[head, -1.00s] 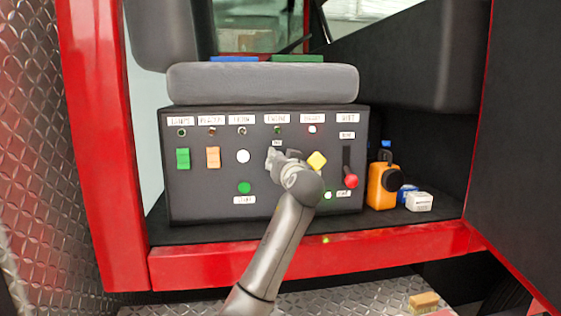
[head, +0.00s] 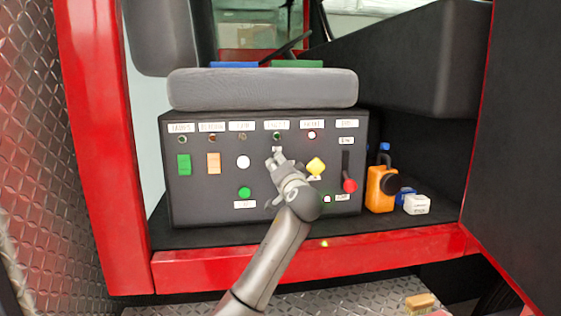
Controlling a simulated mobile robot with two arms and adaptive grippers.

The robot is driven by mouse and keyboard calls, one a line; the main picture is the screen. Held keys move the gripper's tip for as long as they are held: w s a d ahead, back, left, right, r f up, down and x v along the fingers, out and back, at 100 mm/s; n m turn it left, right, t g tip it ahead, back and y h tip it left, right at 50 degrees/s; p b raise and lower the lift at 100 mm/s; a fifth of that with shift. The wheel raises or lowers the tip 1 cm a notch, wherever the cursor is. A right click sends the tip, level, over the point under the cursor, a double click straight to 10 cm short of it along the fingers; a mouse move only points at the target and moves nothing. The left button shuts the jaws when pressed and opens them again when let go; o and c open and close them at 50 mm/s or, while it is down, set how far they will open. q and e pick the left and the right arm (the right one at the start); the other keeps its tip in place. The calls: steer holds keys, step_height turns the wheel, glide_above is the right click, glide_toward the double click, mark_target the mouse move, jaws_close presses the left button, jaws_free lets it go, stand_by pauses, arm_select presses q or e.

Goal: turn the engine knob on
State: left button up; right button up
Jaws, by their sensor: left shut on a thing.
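The dark control panel (head: 205,205) sits in the red truck's bay. The engine label (head: 276,124) and a green indicator (head: 276,135) are in its upper middle. My left gripper (head: 277,158) is below them, its fingers against the panel and shut on the engine knob. The gripper hides most of the knob, so its pointer position cannot be made out. My right gripper is not in view.
A yellow knob (head: 316,166) is close to the right of my gripper. A red-ended lever (head: 349,185) is farther right. A green button (head: 244,192) and white button (head: 243,161) are to the left. An orange container (head: 380,190) stands beside the panel.

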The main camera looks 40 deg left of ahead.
arm_select(q)
steer(key=m+p, duration=0.4)
steer(key=m, duration=0.1)
steer(key=shift+r+m, duration=0.1)
steer(key=shift+m, duration=0.3)
steer(key=m+p, duration=0.3)
steer(key=shift+t, duration=0.3)
steer(key=shift+f+m+p, duration=0.35)
steer(key=shift+m+p, duration=0.6)
steer(key=shift+m, duration=0.35)
steer(key=o, duration=1)
steer(key=shift+o, duration=0.2)
steer(key=v, duration=1.2)
